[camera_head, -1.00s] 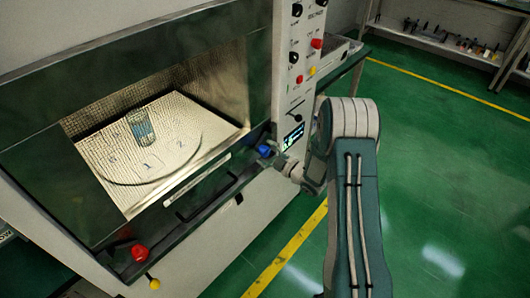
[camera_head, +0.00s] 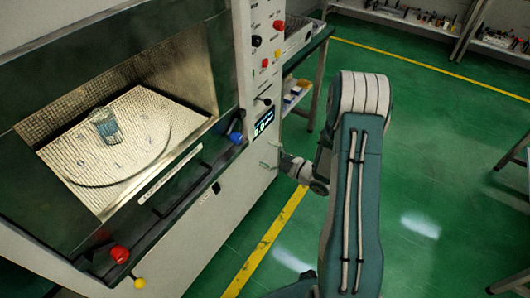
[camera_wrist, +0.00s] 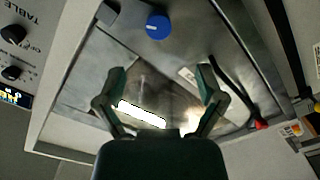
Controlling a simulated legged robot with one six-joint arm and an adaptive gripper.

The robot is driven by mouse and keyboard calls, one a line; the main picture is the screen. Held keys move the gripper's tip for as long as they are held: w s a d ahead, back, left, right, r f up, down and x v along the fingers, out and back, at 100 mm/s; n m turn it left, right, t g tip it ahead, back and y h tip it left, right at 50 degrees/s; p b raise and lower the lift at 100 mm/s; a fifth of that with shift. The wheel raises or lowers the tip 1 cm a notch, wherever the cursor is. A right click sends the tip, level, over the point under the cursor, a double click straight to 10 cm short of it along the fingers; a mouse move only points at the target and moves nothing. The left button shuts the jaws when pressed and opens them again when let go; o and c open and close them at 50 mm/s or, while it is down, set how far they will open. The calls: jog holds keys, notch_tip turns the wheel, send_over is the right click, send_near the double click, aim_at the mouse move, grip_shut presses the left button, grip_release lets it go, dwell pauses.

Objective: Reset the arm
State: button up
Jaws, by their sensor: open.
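My arm (camera_head: 352,190) reaches forward on the right of the head view, beside the microwave generator. My gripper (camera_head: 270,156) is open and empty, just right of the machine's front edge. In the wrist view my gripper (camera_wrist: 160,76) has its two fingers spread apart with nothing between them. The blue knob (camera_head: 236,138) on the machine's front edge is left of the gripper, with a gap between them. It also shows in the wrist view (camera_wrist: 158,26), above and beyond the fingertips.
The machine's chamber (camera_head: 185,65) is open, with a glass beaker (camera_head: 105,127) of bluish content on the round plate inside. A red knob (camera_head: 120,254) and a yellow knob (camera_head: 140,283) sit at the lower front. Green floor (camera_head: 430,170) to the right is clear near the arm.

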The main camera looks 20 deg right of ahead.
jog(key=w+d+r+m+g+h, duration=0.1)
jog(key=w+r+m+h, duration=0.25)
jog(key=r+h, duration=0.5)
jog(key=s+r+m+g+h, duration=0.25)
jog(key=s+r+m, duration=0.3)
jog(key=r, duration=0.55)
jog(key=s+a+r+m+g, duration=0.1)
jog(key=s+a+m, duration=0.1)
jog(key=s, duration=0.6)
jog(key=s+a+r+m+g, duration=0.2)
jog(key=s+a+m, duration=0.1)
jog(key=s, duration=0.5)
jog(key=s+a+r+m+g, duration=0.2)
jog(key=s+a, duration=0.1)
jog(key=s, duration=0.5)
jog(key=shift+s+a, duration=0.25)
jog(key=shift+s, duration=0.05)
jog(key=shift+d+m+g, duration=0.15)
jog(key=shift+m+g, duration=0.1)
jog(key=shift+m, duration=0.05)
